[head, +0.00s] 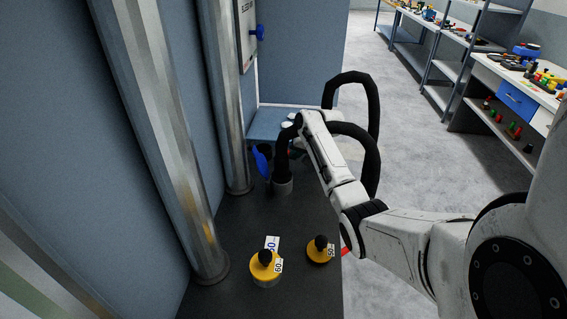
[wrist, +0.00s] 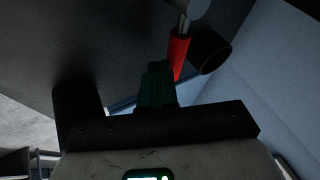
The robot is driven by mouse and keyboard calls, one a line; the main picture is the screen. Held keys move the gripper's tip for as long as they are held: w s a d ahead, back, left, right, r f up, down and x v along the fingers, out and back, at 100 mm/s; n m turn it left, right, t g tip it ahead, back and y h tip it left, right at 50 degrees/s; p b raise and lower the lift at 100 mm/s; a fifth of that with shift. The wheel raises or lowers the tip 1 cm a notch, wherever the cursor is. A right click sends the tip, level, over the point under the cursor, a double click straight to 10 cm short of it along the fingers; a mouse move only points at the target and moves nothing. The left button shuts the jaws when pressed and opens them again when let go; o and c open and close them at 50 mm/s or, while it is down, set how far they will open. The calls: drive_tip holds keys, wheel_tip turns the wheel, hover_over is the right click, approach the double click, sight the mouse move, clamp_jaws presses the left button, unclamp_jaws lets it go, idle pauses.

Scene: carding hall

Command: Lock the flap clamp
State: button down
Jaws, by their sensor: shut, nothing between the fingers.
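A clamp with a red handle (wrist: 179,55) on a metal shank shows in the wrist view, just beyond my fingertips. I take it for the flap clamp. My gripper (wrist: 156,75) has dark green fingers, shut and empty, close beside the red handle; I cannot tell whether they touch it. In the head view my arm reaches over the dark bench to its far end, and black hoses and the arm hide the fingers. Only a small speck of red shows there, so the clamp's position is unclear.
Two yellow weights with black knobs, one nearer (head: 265,268) and one to its right (head: 320,250), stand on the dark bench (head: 225,235). A blue flap-like piece (head: 262,160) is beside a grey socket (head: 282,186). Metal posts (head: 170,130) rise at left. A black hose (head: 374,105) loops by my arm.

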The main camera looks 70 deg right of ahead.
drive_tip(key=shift+w+n+y+b, duration=0.7)
drive_tip(key=shift+w+n+b, duration=0.2)
drive_tip(key=shift+n, duration=0.2)
drive_tip(key=shift+w+a, duration=0.15)
drive_tip(key=shift+w, duration=0.25)
drive_tip(key=shift+r, duration=0.1)
drive_tip(key=d+v, duration=0.1)
drive_tip(key=v, duration=0.9)
drive_tip(key=shift+s+a+r+b, duration=0.2)
drive_tip(key=shift+s+a+b, duration=0.1)
drive_tip(key=shift+s+a, duration=0.15)
